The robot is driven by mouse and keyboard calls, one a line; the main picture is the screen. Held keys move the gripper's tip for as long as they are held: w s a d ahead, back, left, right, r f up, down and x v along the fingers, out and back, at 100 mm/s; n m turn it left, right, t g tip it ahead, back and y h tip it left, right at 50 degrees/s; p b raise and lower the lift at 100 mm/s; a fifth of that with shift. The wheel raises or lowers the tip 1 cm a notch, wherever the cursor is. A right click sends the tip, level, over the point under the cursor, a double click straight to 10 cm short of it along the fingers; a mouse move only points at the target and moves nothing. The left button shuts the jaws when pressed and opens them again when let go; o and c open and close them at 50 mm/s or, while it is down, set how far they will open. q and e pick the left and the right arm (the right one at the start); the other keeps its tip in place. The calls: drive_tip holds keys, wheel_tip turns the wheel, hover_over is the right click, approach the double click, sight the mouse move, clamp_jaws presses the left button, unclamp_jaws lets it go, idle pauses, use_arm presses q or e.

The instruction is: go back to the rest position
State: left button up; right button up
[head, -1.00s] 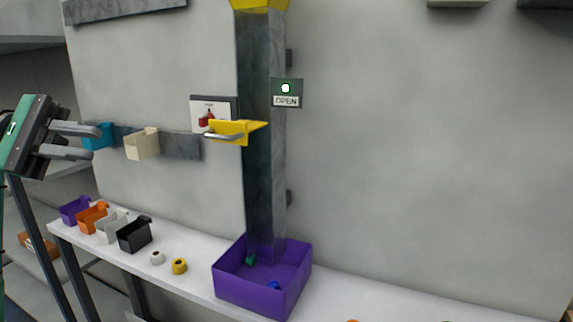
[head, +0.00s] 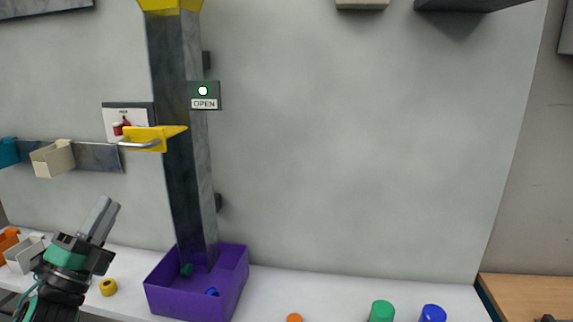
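My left gripper (head: 108,206) is at the lower left, pointing up and slightly right in front of the white table (head: 262,285). Its two grey fingers overlap from this angle, so their gap cannot be judged. I see nothing held at the tips. The gripper stands left of the purple bin (head: 190,298) and appears apart from it. My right gripper is not in view.
The dark chute (head: 180,140) rises from the purple bin, with a yellow flap (head: 146,138) and an OPEN sign (head: 204,103). A yellow roll (head: 108,287), green cylinder (head: 382,311) and blue cylinder (head: 433,313) are on the table. A wooden top (head: 525,292) is at right.

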use_arm(q)
drive_tip(key=s+d+f+n+g+y, duration=0.2)
drive_tip(key=f+n+g+y, duration=0.15)
drive_tip(key=f+n, duration=0.45)
drive_tip(key=s+d+f+n+g+y, duration=0.1)
drive_tip(key=s+f+n+g+y, duration=0.2)
drive_tip(key=f, duration=1)
drive_tip(key=s+d+f+n+g+y, duration=0.15)
drive_tip(key=f+n+g+y, duration=0.35)
drive_tip(key=f, duration=0.5)
drive_tip(key=s+d+f+n+g+h, duration=0.25)
drive_tip(key=s+d+f+g, duration=0.35)
drive_tip(key=s, duration=0.4)
drive_tip(key=s+d+f+n+g+h, duration=0.25)
drive_tip(key=s+d+f+g, duration=0.2)
drive_tip(key=s+f, duration=0.4)
wheel_tip(320, 180, down, 29)
drive_tip(key=s, duration=0.2)
drive_tip(key=s+a+f+g+y+p, duration=0.1)
drive_tip(key=s+a+f, duration=0.2)
drive_tip(key=s+f, duration=1.5)
drive_tip(key=shift+s+a+f+g, duration=0.2)
drive_tip(key=shift+s+f+g, duration=0.1)
drive_tip(key=shift+f+g, duration=0.15)
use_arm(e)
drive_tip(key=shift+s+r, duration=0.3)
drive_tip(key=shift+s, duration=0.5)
